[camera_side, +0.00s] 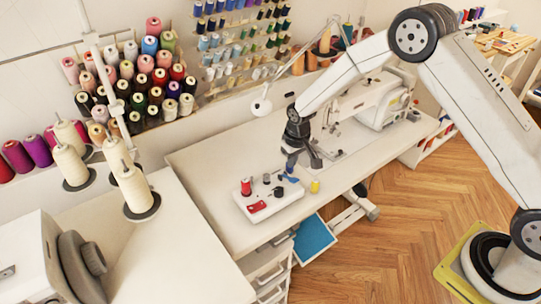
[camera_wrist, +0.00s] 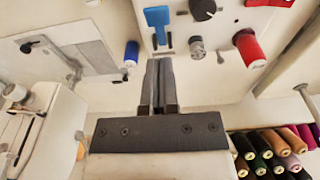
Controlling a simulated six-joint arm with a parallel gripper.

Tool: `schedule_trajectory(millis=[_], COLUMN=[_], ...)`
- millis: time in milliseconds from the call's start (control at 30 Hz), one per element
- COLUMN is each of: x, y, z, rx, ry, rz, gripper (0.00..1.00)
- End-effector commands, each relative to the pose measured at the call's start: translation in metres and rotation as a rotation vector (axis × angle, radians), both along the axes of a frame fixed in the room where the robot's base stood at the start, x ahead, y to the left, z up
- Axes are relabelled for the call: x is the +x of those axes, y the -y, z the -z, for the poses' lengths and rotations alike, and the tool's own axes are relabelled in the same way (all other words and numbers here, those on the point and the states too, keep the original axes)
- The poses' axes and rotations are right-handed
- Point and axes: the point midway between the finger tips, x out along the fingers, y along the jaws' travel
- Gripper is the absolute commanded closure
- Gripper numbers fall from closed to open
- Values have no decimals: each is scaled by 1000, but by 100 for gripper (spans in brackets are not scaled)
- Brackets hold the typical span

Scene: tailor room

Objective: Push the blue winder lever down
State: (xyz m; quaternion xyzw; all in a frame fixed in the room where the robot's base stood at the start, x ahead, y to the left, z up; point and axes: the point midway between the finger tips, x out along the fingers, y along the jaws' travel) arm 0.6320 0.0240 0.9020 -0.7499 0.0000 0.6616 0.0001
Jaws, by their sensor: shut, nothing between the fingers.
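The blue winder lever (camera_wrist: 157,17) stands on a white box (camera_wrist: 222,68), at the top of the wrist view, beside a dark slot. My gripper (camera_wrist: 159,62) is shut and empty, its fingertips short of the lever in that picture. A gap shows between them there, but I cannot tell the height difference. In the side view my gripper (camera_side: 292,165) points down over the right back part of the white box (camera_side: 277,209). Blue shows just below the fingers, partly hidden, so its exact contact is unclear.
The box also carries a black dial (camera_wrist: 203,9), a grey knob (camera_wrist: 197,48) and a red spool (camera_wrist: 249,48). A blue spool (camera_wrist: 131,52) is close left of the fingers.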

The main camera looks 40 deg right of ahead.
Motion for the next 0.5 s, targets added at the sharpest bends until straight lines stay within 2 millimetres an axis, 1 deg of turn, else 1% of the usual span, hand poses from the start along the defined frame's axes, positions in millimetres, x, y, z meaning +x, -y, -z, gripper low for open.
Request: schedule_trajectory(millis=[33, 200, 333, 500], x=[-1, -10, -13, -15], y=[0, 0, 0, 0], z=[7, 26, 35, 39], rx=[0, 0, 0, 0], ry=[-3, -3, -2, 0], rz=[0, 0, 0, 0], gripper=[100, 100, 100, 100])
